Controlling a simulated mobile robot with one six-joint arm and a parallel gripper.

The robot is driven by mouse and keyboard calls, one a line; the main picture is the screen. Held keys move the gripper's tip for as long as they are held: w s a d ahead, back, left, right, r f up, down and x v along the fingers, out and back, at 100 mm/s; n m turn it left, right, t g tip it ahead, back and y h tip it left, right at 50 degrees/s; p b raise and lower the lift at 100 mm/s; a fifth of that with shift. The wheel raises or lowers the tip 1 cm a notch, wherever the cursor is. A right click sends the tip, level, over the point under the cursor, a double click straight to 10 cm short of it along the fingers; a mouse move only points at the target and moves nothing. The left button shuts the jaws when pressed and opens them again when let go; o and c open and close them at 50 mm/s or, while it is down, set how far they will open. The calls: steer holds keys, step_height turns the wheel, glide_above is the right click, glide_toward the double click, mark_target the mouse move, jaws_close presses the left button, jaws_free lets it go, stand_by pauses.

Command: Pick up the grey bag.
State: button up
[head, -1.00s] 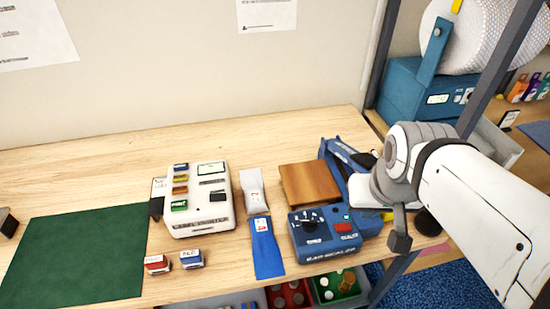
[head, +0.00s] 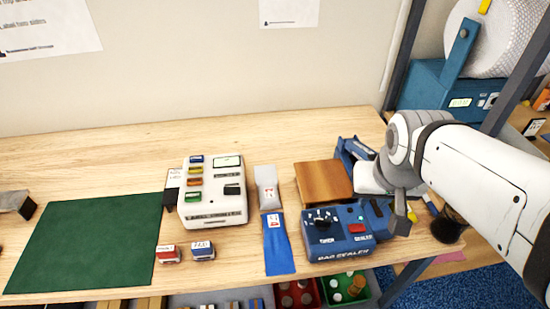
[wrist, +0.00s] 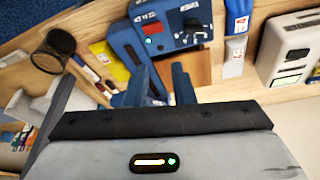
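The grey bag (head: 267,186) lies flat on the wooden bench, behind the blue bag (head: 278,246) and left of the brown board. It carries a small label with red on it. In the wrist view the grey bag (wrist: 235,52) is at the upper right, apart from my fingers. My gripper (head: 366,182) is on the right side of the head view, over the right end of the bench near the bag sealer. In the wrist view my gripper (wrist: 169,84) shows two blue fingers apart with nothing clearly held between them.
The blue bag sealer (head: 338,236) and brown board (head: 322,182) stand between my gripper and the grey bag. A white label printer (head: 215,193) is left of the bag. A green mat (head: 85,240) lies farther left. A grey shelf post (head: 405,55) rises at the right.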

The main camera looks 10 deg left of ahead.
mark_target(269, 190)
steer(key=o, duration=0.4)
steer(key=shift+n, duration=0.6)
steer(key=w+a+f+b, duration=0.1)
steer(key=w+a+f, duration=0.1)
steer(key=w, duration=0.1)
steer(key=w+a+f+b, duration=0.1)
steer(key=w+a+f, duration=0.1)
steer(key=w+a, duration=0.1)
steer(key=w+a+f+b, duration=0.1)
steer(key=w+a+f, duration=0.2)
steer(key=shift+w+a+b, duration=0.15)
steer(key=shift+w+b, duration=0.2)
steer(key=o, duration=0.7)
steer(key=shift+n+t+y, duration=0.3)
steer(key=shift+n+y, duration=0.3)
steer(key=shift+n, duration=0.1)
steer(key=w+a+f+b, duration=0.1)
steer(key=w+a+f, duration=0.1)
steer(key=a+f, duration=0.1)
steer(key=w+a+f+b, duration=0.1)
steer(key=w+a+f, duration=0.1)
steer(key=a, duration=0.4)
steer(key=w+a+f+b, duration=0.1)
steer(key=w+a+f, duration=0.1)
steer(key=a+f, duration=0.2)
steer(key=shift+w+a+f, duration=0.2)
steer(key=shift+w+a, duration=0.05)
steer(key=shift+a, duration=0.25)
steer(key=shift+x, duration=3.75)
